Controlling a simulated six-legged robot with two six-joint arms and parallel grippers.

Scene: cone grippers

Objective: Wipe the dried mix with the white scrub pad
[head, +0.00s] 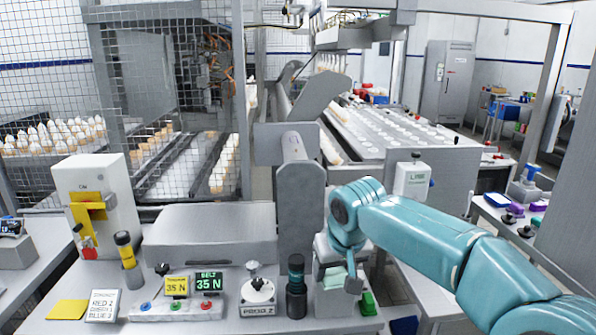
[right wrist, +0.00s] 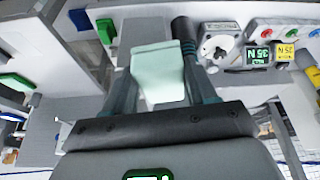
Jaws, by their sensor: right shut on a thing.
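The white scrub pad, pale with a greenish tint, is between the fingers of my right gripper (head: 343,280). In the right wrist view the pad (right wrist: 159,72) fills the space between the two dark teal fingers of the gripper (right wrist: 160,85). My right arm reaches in from the right, and the gripper points down over the front right end of the grey bench (head: 230,325). I cannot tell whether the pad touches the surface below it. I cannot make out the dried mix in either view. My left gripper is not in view.
A black knob post (head: 296,288) and a round dial (head: 257,291) stand just left of the gripper. A green block (head: 368,303) is close on its right. Button panel (head: 176,308) and yellow pad (head: 67,310) lie farther left. A grey conveyor housing (head: 300,190) rises behind.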

